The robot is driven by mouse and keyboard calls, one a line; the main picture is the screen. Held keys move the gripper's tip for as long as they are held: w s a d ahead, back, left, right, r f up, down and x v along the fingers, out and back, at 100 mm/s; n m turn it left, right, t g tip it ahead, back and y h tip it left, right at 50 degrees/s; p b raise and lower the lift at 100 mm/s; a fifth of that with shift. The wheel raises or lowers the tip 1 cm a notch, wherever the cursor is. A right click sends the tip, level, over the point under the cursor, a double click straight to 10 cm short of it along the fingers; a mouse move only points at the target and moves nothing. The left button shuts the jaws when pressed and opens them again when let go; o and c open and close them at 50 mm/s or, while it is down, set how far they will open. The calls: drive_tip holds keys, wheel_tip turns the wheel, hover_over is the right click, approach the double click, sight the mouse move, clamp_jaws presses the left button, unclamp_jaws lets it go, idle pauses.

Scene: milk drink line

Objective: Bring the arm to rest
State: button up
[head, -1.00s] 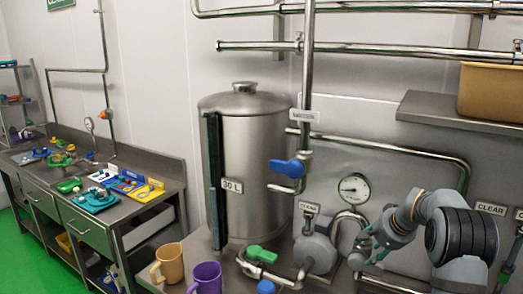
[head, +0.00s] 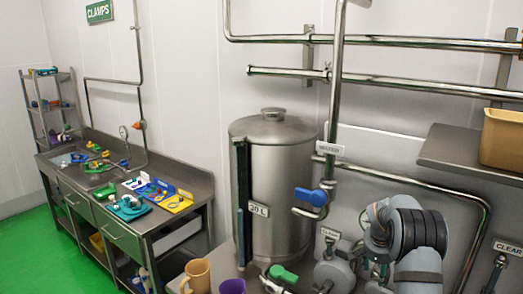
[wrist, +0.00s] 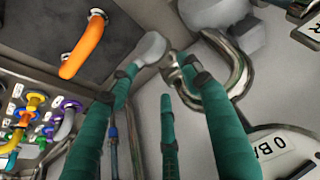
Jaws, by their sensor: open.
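My gripper (head: 374,266) hangs at the lower right of the head view, at the end of my grey arm with its black ribbed joint. It is partly hidden there by low contrast with the steel behind it. A curved steel pipe (wrist: 235,75) lies behind the fingertips; I cannot tell how close.
A steel tank (head: 285,190) with a blue-handled valve (head: 310,197) stands left of my arm. A shelf (head: 465,157) holds a tan bin (head: 502,140) at right. A sink bench (head: 130,235) is at left.

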drive_tip(key=shift+s+a+r, duration=0.1)
drive_tip(key=shift+s+r, duration=0.05)
drive_tip(key=shift+r, duration=0.35)
